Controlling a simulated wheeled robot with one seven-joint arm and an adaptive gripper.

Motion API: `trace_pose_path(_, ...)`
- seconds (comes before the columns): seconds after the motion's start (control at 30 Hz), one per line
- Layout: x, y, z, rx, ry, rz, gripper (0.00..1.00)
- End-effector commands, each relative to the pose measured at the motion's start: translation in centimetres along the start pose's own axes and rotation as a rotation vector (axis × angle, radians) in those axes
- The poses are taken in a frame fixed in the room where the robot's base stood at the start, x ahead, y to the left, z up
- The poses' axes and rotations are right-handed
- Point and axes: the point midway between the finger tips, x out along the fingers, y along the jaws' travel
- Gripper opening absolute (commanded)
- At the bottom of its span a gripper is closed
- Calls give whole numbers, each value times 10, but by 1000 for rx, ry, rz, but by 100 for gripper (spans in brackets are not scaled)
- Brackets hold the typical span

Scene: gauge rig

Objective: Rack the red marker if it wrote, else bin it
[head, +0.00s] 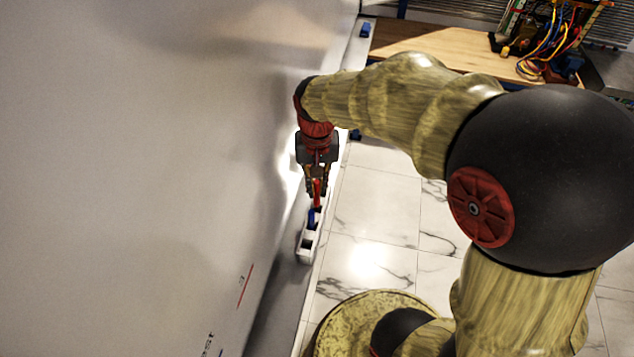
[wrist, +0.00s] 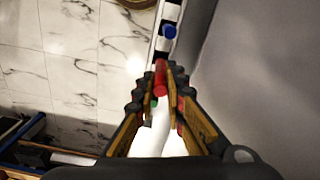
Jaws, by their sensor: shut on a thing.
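My gripper (head: 317,187) is shut on the red marker (head: 317,195), beside the whiteboard's lower edge. The red marker also shows between the fingers in the wrist view (wrist: 160,78). The white rack (head: 304,257) sits on the ledge below the board and has dark slots. A blue marker (head: 311,218) stands in it; its blue end shows in the wrist view (wrist: 170,32). The red marker is at or above the rack's far end; I cannot tell whether it touches a slot. A red stroke (head: 245,287) is on the whiteboard (head: 130,150). I see no bin.
Small dark marks (head: 208,344) are on the board near the bottom. A blue object (head: 365,29) lies at the ledge's far end. A wooden bench (head: 420,40) with wired equipment (head: 550,40) stands at the back. The marble floor (head: 375,215) right of the ledge is clear.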

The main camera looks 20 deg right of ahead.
Motion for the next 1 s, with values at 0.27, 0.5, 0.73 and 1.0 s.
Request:
trace_pose_path(0.27, 8, 0, 0, 0, -1, 0, 0)
trace_pose_path(0.5, 15, 0, 0, 0, -1, 0, 0)
trace_pose_path(0.73, 21, 0, 0, 0, -1, 0, 0)
trace_pose_path(1.0, 28, 0, 0, 0, 0, 0, 0)
